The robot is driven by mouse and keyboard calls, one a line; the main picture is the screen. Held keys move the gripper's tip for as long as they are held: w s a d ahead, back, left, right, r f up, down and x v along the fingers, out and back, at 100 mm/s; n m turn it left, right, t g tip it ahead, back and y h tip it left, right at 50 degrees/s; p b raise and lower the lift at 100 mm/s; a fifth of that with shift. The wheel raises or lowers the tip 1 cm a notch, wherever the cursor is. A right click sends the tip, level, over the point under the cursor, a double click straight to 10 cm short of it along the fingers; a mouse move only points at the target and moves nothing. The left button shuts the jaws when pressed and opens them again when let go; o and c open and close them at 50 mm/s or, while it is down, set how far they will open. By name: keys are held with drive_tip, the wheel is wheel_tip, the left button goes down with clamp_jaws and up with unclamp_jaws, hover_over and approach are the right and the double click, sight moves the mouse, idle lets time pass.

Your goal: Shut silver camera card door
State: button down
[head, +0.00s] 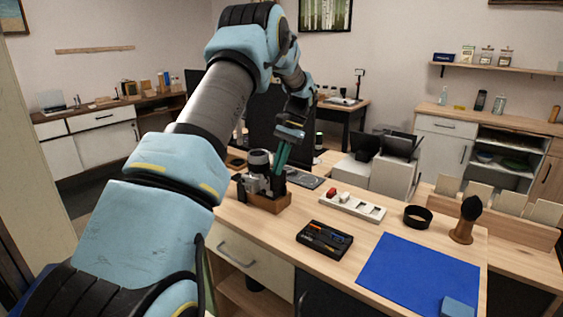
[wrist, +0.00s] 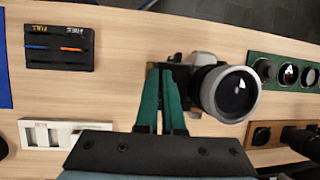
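The silver camera (head: 258,178) stands on a small wooden block (head: 268,201) near the desk's left edge. In the wrist view the camera (wrist: 205,80) shows its silver body and a large lens ring pointing right. My gripper (head: 281,160) points down just right of and behind the camera. In the wrist view my gripper's two green fingers (wrist: 160,72) lie close together, tips beside the camera body's left side, with nothing seen between them. Whether they touch the camera is unclear. The card door cannot be made out; the fingers cover part of that side.
A black tool tray (head: 324,239), a white socket strip (head: 352,206), a black ring (head: 417,216), a brush on a stand (head: 465,222) and a blue mat (head: 412,272) lie to the right. In the wrist view a green lens tray (wrist: 285,84) is beyond the camera. Bare wood separates them.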

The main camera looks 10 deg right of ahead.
drive_tip(key=shift+w+a, duration=0.15)
drive_tip(key=shift+w, duration=0.05)
drive_tip(key=c, duration=1)
unclamp_jaws()
drive_tip(key=shift+c, duration=0.2)
drive_tip(key=b+v, duration=0.2)
drive_tip(key=v, duration=0.8)
drive_tip(key=shift+r, duration=0.35)
drive_tip(key=s+a+f+n+t+h, duration=0.2)
drive_tip(key=s+a+f+n, duration=0.2)
drive_tip(key=s+a, duration=0.7)
drive_tip(key=s+a+f+n+t+h, duration=0.1)
drive_tip(key=s+a+f+n+h, duration=0.1)
drive_tip(key=s+a+f, duration=0.4)
drive_tip(key=s+a+n, duration=0.1)
drive_tip(key=s+a, duration=0.4)
drive_tip(key=s, duration=0.5)
drive_tip(key=shift+a+n+t, duration=0.25)
drive_tip(key=shift+n+t, duration=0.15)
